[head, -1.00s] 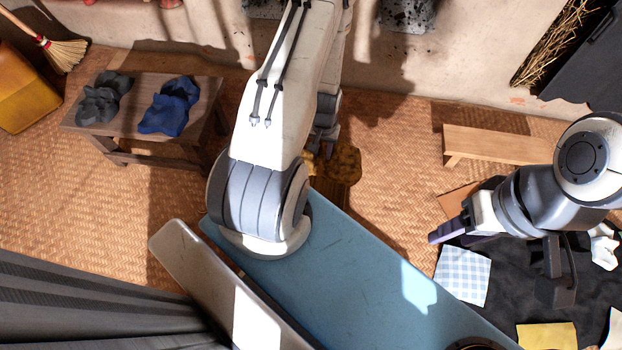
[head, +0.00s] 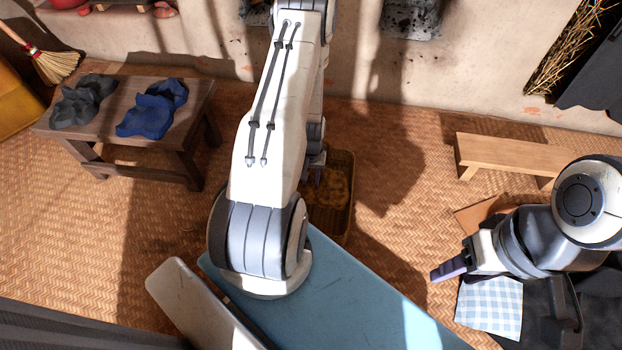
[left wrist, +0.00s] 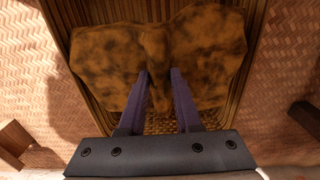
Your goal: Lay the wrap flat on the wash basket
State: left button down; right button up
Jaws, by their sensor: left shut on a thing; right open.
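The wrap looks like a mottled mustard-brown cloth (left wrist: 105,65). In the left wrist view it spreads to both sides with a raised fold in the middle. My left gripper (left wrist: 162,78) is shut on that fold. The wash basket (left wrist: 258,50) is a woven rectangular one under the cloth, its slatted bottom showing near the fingers. In the head view the wrap (head: 328,190) shows within the basket's outline (head: 346,226); my arm partly hides both. I cannot tell whether the wrap touches the basket. My right gripper (head: 450,270) is open and empty at the right, away from the basket.
A blue panel (head: 340,295) lies in front of the basket. A wooden stool (head: 140,150) with grey and blue cloths stands left. A low bench (head: 510,155) stands right. A checked cloth (head: 490,305) lies beneath my right arm.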

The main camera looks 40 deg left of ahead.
pick_arm(q)
jog(key=shift+f+b, duration=3.35)
jog(key=shift+f, duration=0.45)
jog(key=c, duration=0.5)
grip_release()
jog(key=shift+r, duration=0.1)
